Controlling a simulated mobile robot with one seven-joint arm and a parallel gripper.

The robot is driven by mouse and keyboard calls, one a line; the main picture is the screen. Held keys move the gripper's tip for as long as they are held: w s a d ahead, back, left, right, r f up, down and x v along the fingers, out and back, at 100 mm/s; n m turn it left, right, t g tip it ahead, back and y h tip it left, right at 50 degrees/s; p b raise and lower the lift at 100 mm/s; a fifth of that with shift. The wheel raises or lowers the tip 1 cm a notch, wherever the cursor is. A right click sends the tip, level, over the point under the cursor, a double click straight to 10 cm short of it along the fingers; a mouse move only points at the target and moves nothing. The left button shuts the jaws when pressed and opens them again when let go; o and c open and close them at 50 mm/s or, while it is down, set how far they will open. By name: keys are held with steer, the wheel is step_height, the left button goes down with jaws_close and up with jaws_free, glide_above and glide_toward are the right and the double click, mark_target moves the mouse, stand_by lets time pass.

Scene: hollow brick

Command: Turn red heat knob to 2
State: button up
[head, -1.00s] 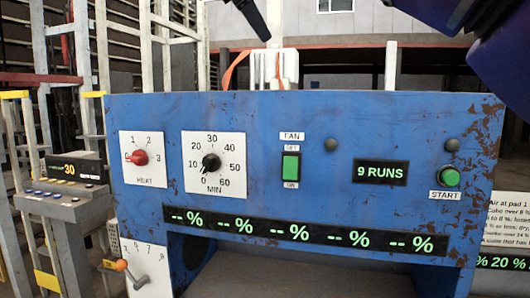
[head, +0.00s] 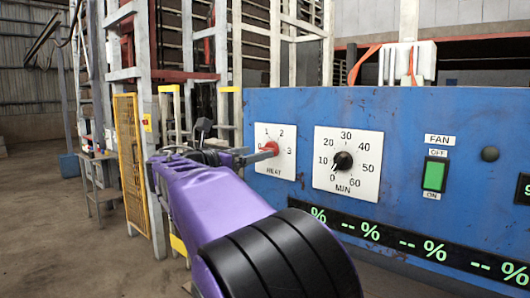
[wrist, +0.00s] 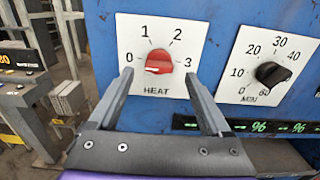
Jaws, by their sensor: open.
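The red heat knob (wrist: 159,60) sits on a white HEAT plate (wrist: 160,30) marked 0, 1, 2 and 3. Its white mark lies on the left side, toward 0. I cannot tell whether the fingers touch the plate; no grip on the knob shows.
The black MIN knob (head: 342,161) on its own white plate is right of the heat plate. Further right is the green FAN switch (head: 434,176). A dark percent display (head: 400,238) runs below. A grey console (wrist: 25,95) stands to the left.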

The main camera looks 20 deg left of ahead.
mark_target(260, 151)
steer(key=shift+x, duration=1.65)
steer(key=shift+a, duration=0.1)
jaws_close()
steer(key=shift+m, duration=0.4)
steer(key=m+b, duration=0.7)
steer(key=m, duration=1.6)
steer(key=shift+f+b, duration=0.2)
steer(key=shift+b, duration=0.1)
